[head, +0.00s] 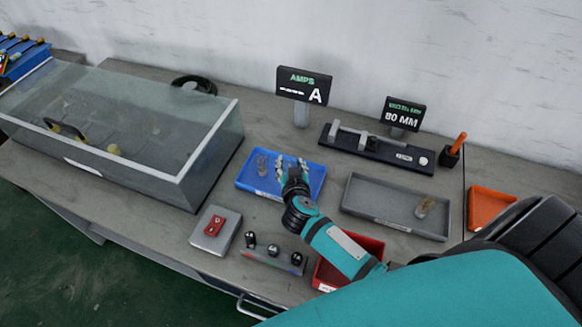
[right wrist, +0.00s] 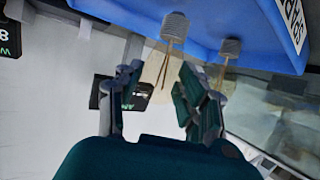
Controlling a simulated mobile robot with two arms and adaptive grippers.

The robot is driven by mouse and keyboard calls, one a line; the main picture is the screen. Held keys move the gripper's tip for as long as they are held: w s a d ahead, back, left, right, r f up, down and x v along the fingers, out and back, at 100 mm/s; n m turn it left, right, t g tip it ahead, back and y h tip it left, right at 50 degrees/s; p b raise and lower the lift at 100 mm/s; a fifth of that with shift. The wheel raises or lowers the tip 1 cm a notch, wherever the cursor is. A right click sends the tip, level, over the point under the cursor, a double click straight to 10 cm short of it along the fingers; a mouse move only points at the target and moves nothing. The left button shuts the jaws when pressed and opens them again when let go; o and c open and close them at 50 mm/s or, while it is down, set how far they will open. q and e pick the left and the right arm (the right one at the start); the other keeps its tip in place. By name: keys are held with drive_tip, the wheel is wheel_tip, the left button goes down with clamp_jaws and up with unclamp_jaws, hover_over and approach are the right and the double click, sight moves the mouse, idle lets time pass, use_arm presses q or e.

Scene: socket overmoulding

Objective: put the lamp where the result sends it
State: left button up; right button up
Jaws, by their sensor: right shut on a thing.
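My right gripper (head: 290,166) reaches over the blue tray (head: 244,186). In the right wrist view the gripper (right wrist: 158,74) is shut on a clear glass lamp with a grey screw base (right wrist: 173,24), its bulb between the fingers. The head view mostly hides this lamp behind the gripper. A second lamp (head: 262,165) is in the blue tray; it also shows in the right wrist view (right wrist: 229,48). Another lamp (head: 426,206) lies in the grey tray (head: 372,214). The AMPS display (head: 304,85) shows dashes and an A. My left gripper is out of view.
A glass-topped case (head: 198,165) stands at left. Behind the trays are a grey-and-black gauge (head: 375,150) and an 80 MM display (head: 403,113). A red tray (head: 372,248), an orange tray (head: 488,208), a red-switch box (head: 215,228) and a block with black knobs (head: 272,262) stand around.

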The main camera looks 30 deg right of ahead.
drive_tip(key=shift+f, duration=0.35)
drive_tip(key=shift+f, duration=0.1)
drive_tip(key=o, duration=1)
drive_tip(key=v, duration=1.2)
